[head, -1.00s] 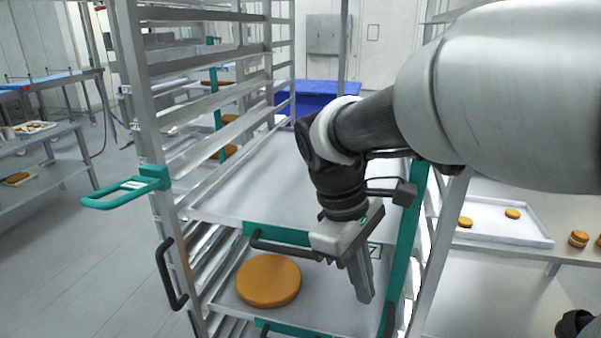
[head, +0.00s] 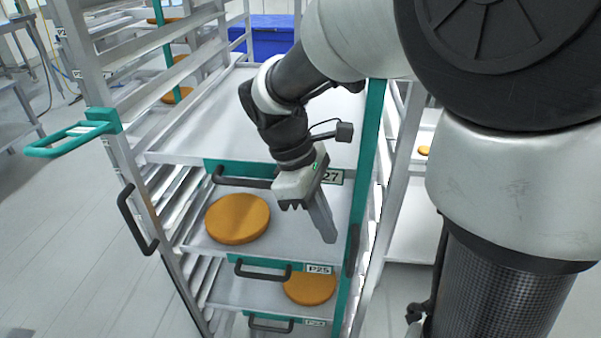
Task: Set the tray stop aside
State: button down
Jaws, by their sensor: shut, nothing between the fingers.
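A metal tray rack stands in the middle of the head view. A teal upright bar (head: 360,190) runs down its right front post, and a teal loop (head: 75,140) sticks out from its left front post. I cannot tell for sure which of these is the tray stop. My gripper (head: 324,228) is shut and empty, its fingers pointing down. It is in front of the rack opening, left of the upright bar and apart from it in the picture. My wrist hides part of the tray fronts.
An empty tray (head: 215,125) sits above a tray (head: 285,235) with a round orange cake (head: 237,218). Black handles (head: 138,220) project from the rack. A blue bin (head: 262,38) stands behind.

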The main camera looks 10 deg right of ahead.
aim_at(352, 212)
jog(key=x, duration=0.6)
jog(key=s+d+p, duration=0.1)
jog(key=s+d, duration=0.1)
jog(key=d, duration=0.3)
jog(key=shift+d, duration=0.4)
jog(key=shift+r, duration=0.1)
jog(key=p+v, duration=0.5)
jog(key=v, duration=0.5)
jog(key=shift+w+a, duration=0.15)
jog(key=shift+a, duration=0.05)
